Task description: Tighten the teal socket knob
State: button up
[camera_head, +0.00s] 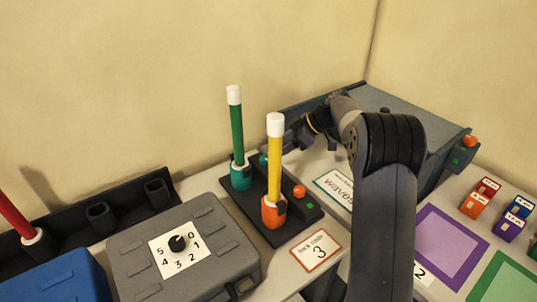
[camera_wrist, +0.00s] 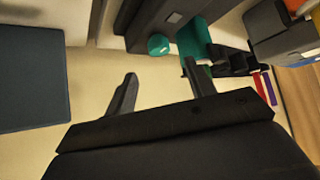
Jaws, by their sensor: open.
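The teal socket (camera_head: 241,177) stands on a dark base plate (camera_head: 250,217) and holds an upright green stick (camera_head: 237,130) with a white top. Its teal knob (camera_head: 264,160) is at the socket's right side. In the wrist view the round teal knob (camera_wrist: 158,44) lies ahead of my fingers, beside the teal socket (camera_wrist: 194,38). My gripper (camera_wrist: 160,82) is open and empty, its two fingers spread to either side of the knob's line with a gap before it. In the head view my gripper (camera_head: 308,138) is right of the knob, its fingertips partly hidden.
An orange socket (camera_head: 274,212) with a yellow stick (camera_head: 274,160) and an orange knob (camera_head: 299,191) stands nearer on the same plate. A grey dial box (camera_head: 205,270) is at front left. A large grey box (camera_head: 400,100) stands behind my arm. Small coloured blocks (camera_head: 486,188) lie right.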

aim_at(265, 158)
jog(key=x, duration=0.7)
jog(key=shift+a+p, duration=0.1)
jog(key=shift+p, duration=0.2)
jog(key=shift+c, duration=0.5)
jog(key=c, duration=0.9)
jog(key=shift+o, duration=0.2)
jog(key=shift+f, duration=0.1)
